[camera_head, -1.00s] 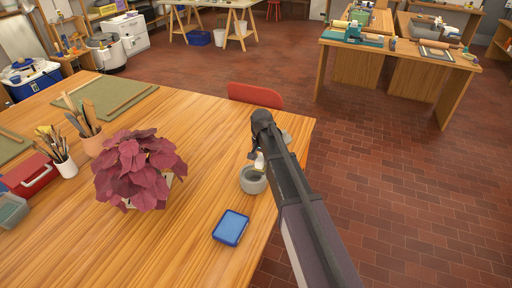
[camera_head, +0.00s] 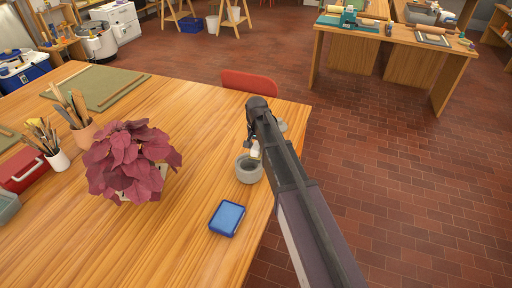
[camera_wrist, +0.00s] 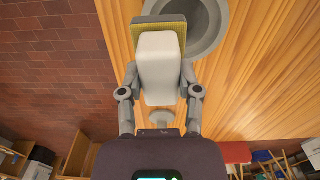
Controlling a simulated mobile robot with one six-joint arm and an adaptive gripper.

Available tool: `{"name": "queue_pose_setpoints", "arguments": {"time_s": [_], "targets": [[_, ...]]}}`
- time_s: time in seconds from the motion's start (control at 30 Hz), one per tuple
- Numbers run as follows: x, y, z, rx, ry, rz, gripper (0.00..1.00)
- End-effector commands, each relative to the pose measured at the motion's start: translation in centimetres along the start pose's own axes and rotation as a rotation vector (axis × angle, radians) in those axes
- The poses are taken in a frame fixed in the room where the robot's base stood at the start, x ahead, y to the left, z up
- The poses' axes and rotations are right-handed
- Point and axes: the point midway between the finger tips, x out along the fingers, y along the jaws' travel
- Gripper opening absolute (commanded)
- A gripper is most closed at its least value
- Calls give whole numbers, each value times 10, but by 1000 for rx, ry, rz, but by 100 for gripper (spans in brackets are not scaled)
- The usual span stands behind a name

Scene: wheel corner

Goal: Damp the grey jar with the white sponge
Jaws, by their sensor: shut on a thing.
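The white sponge (camera_wrist: 158,62) is between the fingers of my gripper (camera_wrist: 159,78), which is shut on it. It has an olive-yellow layer at its far end. In the head view a small pale part of the sponge (camera_head: 255,150) shows below my gripper (camera_head: 256,133). The grey jar (camera_head: 249,171) stands upright on the wooden table, its round opening upward. In the wrist view the jar's rim (camera_wrist: 222,32) lies just beyond the sponge, partly hidden by it. I cannot tell whether the sponge touches the jar.
A blue tray-like box (camera_head: 227,218) lies in front of the jar. A red-leaved plant (camera_head: 130,160) stands to the left. A red chair (camera_head: 249,83) is at the table's far edge. The table's right edge is close to the arm. Bare wood lies between plant and jar.

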Motion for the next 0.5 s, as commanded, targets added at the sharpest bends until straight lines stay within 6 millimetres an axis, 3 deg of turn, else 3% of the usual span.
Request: {"name": "queue_pose_setpoints", "arguments": {"time_s": [0.5], "targets": [[35,-1,1,-1,0,0,6]]}}
